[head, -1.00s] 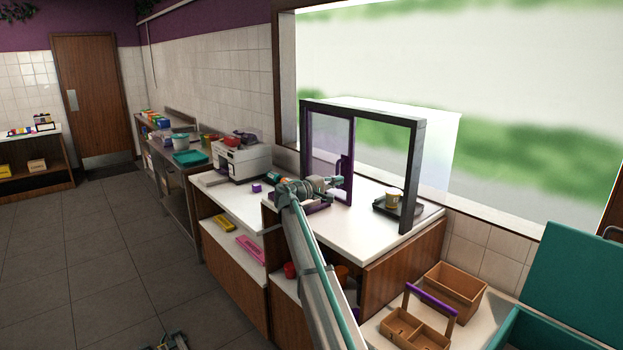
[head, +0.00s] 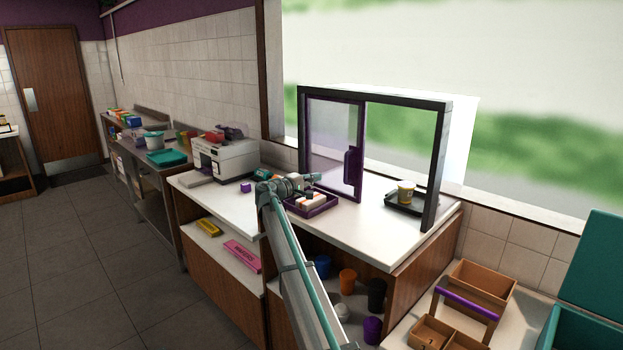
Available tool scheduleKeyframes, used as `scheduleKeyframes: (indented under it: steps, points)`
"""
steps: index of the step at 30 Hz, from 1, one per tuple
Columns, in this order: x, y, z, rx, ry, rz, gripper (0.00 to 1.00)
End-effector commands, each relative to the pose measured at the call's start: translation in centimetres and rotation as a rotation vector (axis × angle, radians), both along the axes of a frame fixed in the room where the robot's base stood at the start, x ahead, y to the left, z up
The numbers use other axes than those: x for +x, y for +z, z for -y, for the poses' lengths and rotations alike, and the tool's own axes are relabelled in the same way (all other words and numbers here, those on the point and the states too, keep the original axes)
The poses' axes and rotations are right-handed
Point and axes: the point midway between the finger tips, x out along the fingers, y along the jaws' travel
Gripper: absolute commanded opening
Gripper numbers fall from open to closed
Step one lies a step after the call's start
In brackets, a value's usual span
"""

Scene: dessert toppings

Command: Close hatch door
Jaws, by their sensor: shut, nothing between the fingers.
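The hatch door (head: 333,145) is a clear panel with a purple frame and a purple handle (head: 352,165). It stands in the left part of a black hatch frame (head: 430,190) on the white counter (head: 375,235). The right part of the frame is open. My gripper (head: 316,177) is shut and empty, small in the head view. It points right, in front of the door's lower part and left of the handle. It appears apart from the handle, but the exact gap is hard to tell.
A purple tray (head: 325,209) with small items lies below my gripper. A cup (head: 406,193) stands on a dark tray (head: 401,207) behind the open part. A white machine (head: 227,158) stands to the left. Wooden boxes (head: 484,284) are at the lower right.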

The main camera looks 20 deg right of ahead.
Motion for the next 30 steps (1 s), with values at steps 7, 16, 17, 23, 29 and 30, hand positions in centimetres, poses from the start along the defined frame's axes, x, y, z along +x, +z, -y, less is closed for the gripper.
scheduleKeyframes:
  steps: [7,16,17,23,29,30]
  points:
    - [2.3,0.4,4.6,0.001,-0.002,-0.001,0.00]
    - [0.2,0.2,7.7,0.001,0.000,0.000,0.00]
    - [0.1,0.1,7.9,0.001,0.000,0.000,0.00]
    - [-0.5,0.0,8.4,0.000,0.000,0.000,0.00]
    - [-0.5,-0.1,8.4,0.000,0.000,0.000,0.00]
    - [-0.5,-0.1,8.4,0.000,0.000,0.000,0.00]
